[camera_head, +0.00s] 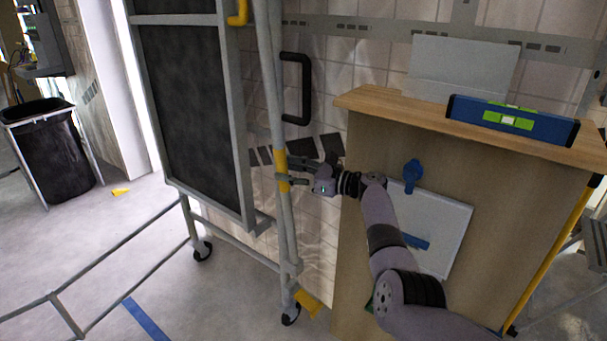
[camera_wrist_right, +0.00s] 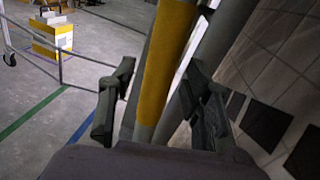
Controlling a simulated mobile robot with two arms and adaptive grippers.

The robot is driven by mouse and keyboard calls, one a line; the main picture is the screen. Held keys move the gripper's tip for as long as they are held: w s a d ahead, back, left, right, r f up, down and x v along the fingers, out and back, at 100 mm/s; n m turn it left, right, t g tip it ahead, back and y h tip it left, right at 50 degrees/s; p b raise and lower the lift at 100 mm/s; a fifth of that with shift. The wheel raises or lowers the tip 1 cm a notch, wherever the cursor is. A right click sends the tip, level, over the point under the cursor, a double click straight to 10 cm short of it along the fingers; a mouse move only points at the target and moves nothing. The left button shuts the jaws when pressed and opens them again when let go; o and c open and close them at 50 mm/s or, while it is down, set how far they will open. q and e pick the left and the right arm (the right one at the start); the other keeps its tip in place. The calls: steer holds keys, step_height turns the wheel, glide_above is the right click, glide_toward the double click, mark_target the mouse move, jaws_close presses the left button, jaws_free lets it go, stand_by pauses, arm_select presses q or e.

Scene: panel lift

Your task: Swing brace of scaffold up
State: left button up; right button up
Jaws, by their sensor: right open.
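The scaffold (camera_head: 237,120) is a grey metal frame on castors with dark panels, standing left of centre in the head view. A grey pole with a yellow band, which looks like the brace (camera_head: 282,172), runs nearly upright along its right side, close to another grey pole. My right gripper (camera_head: 297,172) is at the yellow band. In the right wrist view its fingers (camera_wrist_right: 155,105) are open, one on each side of the yellow-banded pole (camera_wrist_right: 167,65). I cannot tell whether either finger touches it. My left gripper is not in view.
A wooden cabinet (camera_head: 450,135) with a blue level (camera_head: 512,120) on top stands to the right, close to my right arm. A black handle (camera_head: 296,88) is above the gripper. A black bin (camera_head: 50,150) stands far left. Grey rails (camera_head: 95,258) cross the floor at left.

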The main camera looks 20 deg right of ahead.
steer(key=shift+v, duration=2.6)
